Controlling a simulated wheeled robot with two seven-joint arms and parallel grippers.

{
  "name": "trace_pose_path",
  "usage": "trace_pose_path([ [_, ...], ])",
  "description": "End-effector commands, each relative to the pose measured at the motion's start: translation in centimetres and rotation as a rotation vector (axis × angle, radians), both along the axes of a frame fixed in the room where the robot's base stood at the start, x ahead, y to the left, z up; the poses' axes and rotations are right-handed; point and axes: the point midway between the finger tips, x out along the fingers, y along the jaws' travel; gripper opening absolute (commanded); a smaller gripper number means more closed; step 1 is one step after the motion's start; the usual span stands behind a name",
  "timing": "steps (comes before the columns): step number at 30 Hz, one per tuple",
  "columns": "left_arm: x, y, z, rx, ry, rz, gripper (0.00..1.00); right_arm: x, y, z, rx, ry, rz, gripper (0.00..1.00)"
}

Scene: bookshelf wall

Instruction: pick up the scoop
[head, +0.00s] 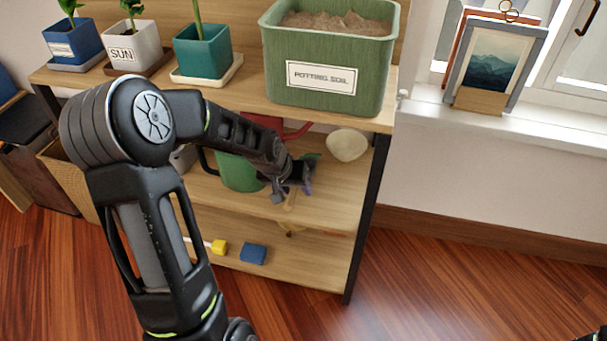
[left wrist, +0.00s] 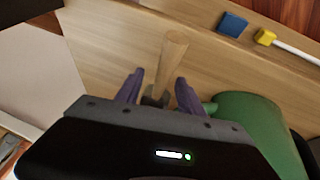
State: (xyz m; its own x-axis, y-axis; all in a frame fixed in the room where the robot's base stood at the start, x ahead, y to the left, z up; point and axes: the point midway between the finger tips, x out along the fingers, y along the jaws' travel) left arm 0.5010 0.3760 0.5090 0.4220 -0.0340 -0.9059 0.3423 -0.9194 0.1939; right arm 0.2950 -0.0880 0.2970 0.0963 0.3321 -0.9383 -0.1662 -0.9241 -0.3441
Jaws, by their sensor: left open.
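The scoop's pale wooden handle (left wrist: 172,55) lies on the middle shelf in the left wrist view. A bit of the handle also shows in the head view (head: 290,201). My left gripper (left wrist: 158,92) is open, its two purple-grey fingers on either side of the dark lower end of the handle. I cannot tell whether they touch it. The rest of the scoop is hidden by the gripper body. In the head view, my left gripper (head: 292,186) is low over the middle shelf.
A green watering can (head: 238,172) stands close beside the gripper; it also shows in the left wrist view (left wrist: 258,120). A cream round object (head: 347,145) sits to its right. Above are the potting soil bin (head: 330,50) and top shelf edge (head: 300,113). Below lies a blue block (head: 253,254).

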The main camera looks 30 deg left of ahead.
Motion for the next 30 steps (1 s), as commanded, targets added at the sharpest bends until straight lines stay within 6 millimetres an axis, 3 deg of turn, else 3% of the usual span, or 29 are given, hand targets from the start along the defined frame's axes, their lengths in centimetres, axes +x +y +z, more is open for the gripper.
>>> trace_pose_path([
  [10,-0.04,-0.01,-0.01,0.000,0.001,0.000,0.45,-0.02,0.02,0.01,0.000,0.000,0.000,1.00],
  [27,-0.04,-0.01,-0.01,0.000,0.001,0.000,0.00,-0.03,0.02,0.01,0.000,0.001,0.001,1.00],
  [30,-0.04,-0.01,-0.01,0.000,0.001,0.000,0.00,-0.02,0.02,0.01,0.000,0.001,0.001,1.00],
])
